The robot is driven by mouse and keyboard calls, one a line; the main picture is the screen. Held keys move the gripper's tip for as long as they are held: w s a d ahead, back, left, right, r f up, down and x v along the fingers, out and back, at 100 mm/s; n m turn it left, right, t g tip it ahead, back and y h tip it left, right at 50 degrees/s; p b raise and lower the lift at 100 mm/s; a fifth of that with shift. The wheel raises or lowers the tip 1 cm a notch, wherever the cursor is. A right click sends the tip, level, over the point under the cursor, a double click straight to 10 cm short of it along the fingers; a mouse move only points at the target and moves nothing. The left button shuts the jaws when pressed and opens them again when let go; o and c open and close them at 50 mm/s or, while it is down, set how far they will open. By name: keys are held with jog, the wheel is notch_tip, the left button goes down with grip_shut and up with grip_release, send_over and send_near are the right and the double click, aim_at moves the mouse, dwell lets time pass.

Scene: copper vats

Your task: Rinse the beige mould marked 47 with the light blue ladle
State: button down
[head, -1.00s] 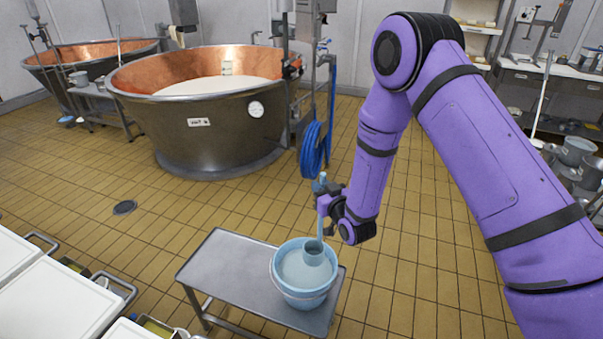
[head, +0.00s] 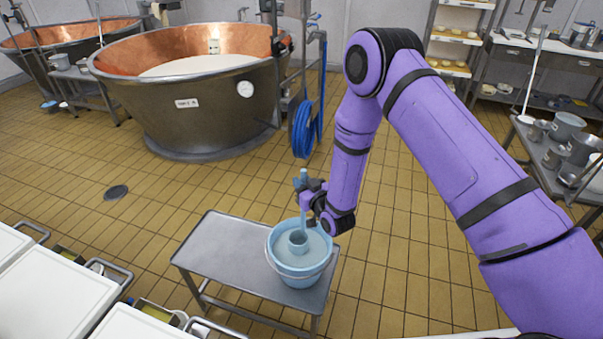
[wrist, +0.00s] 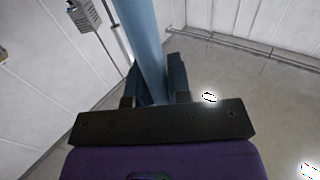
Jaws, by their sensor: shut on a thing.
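My gripper (head: 303,188) is shut on the upright handle of the light blue ladle (head: 298,242). In the wrist view the handle (wrist: 146,45) stands between the two dark fingers (wrist: 158,85). The ladle's cup is inside the rim of a light blue bucket (head: 275,262) of pale liquid. Its mouth shows above the liquid; how deep the cup sits I cannot tell. I cannot make out a beige mould marked 47 in either view.
The bucket stands at the right end of a low steel table (head: 232,255). White-topped tables (head: 45,295) are at lower left. A large copper vat (head: 185,115) is behind, with a coiled blue hose (head: 303,130). Pots (head: 568,130) crowd a right-hand table. Open tiled floor lies between.

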notch_tip(320, 180, down, 12)
jog(key=shift+r, duration=0.25)
dwell(0.4)
dwell(0.9)
notch_tip(320, 180, up, 21)
dwell(0.8)
